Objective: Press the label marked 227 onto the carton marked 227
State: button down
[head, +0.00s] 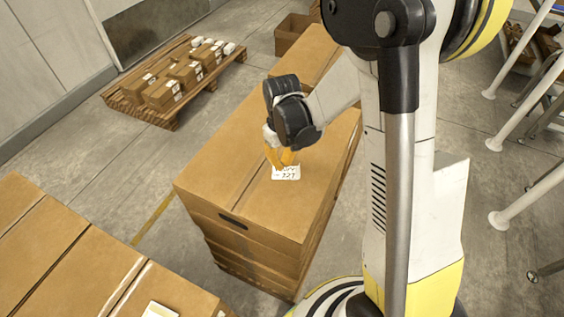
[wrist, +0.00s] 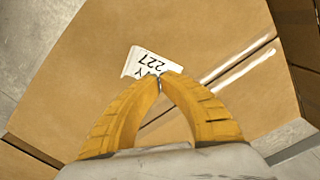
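My gripper (head: 279,160) is over the top of a large brown carton (head: 225,180) in the middle of the head view. Its yellow fingers are closed together, and their tips (wrist: 160,80) meet at the edge of a white label (wrist: 148,62). The label reads 227 and also shows just below the fingertips in the head view (head: 287,173). No number shows on the carton's visible faces.
More cartons (head: 75,265) stand at the lower left, with a pale card or pad (head: 159,310) at the bottom edge. A wooden pallet (head: 128,112) with several small labelled boxes lies at the upper left. An open brown box (head: 285,38) stands behind. White table legs (head: 525,120) are at the right.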

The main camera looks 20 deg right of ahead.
aim_at(282, 172)
jog(key=shift+f+b, duration=1.55)
jog(key=shift+f, duration=0.2)
dwell(0.7)
jog(key=shift+r, duration=0.15)
notch_tip(282, 172, up, 7)
jog(key=p, duration=0.5)
dwell(0.6)
jog(key=s+r+m+t+b, duration=0.1)
jog(key=s+r+m+t, duration=0.2)
jog(key=s+r+t, duration=0.4)
jog(key=v, duration=1.2)
